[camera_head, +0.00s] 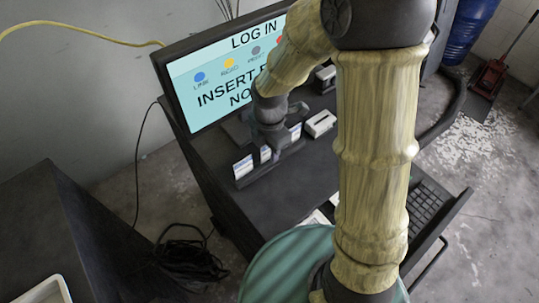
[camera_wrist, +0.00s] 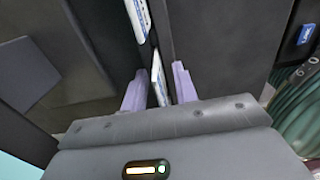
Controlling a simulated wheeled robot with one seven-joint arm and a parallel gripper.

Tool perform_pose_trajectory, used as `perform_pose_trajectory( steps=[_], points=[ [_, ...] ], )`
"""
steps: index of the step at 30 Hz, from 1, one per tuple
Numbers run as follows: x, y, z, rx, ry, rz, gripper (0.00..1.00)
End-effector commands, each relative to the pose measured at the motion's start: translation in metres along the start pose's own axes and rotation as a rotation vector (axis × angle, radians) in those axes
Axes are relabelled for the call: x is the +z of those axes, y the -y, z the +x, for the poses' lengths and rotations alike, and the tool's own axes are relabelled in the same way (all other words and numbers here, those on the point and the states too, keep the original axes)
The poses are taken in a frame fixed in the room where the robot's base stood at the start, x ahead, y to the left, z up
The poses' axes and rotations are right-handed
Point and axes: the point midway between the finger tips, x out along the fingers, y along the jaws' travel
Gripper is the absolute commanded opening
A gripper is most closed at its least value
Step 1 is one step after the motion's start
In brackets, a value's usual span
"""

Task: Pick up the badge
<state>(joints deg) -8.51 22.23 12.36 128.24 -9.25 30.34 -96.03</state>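Several white-and-blue badges stand upright in a dark holder on the black desk, below the monitor. In the head view one badge (camera_head: 243,167) is at the left end of the holder and another badge (camera_head: 265,154) is beside it, close to my gripper (camera_head: 272,148). In the wrist view my gripper (camera_wrist: 158,82) is open, with one finger on each side of a badge (camera_wrist: 158,73). Narrow dark gaps show beside this badge. Another badge (camera_wrist: 139,18) stands beyond the fingertips. My wrist partly hides the holder in the head view.
The monitor (camera_head: 205,85) shows a log-in screen behind the holder. A white box-like device (camera_head: 320,123) sits right of my gripper. A keyboard (camera_head: 428,203) is at the desk's right edge. The desk front (camera_head: 275,205) is mostly bare.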

Motion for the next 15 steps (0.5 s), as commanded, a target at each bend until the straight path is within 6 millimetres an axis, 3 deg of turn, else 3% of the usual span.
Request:
perform_pose_trajectory(
  steps=[15],
  points=[
    [-0.0013,-0.0005,-0.0006,0.000,0.000,-0.003,0.29]
  ],
)
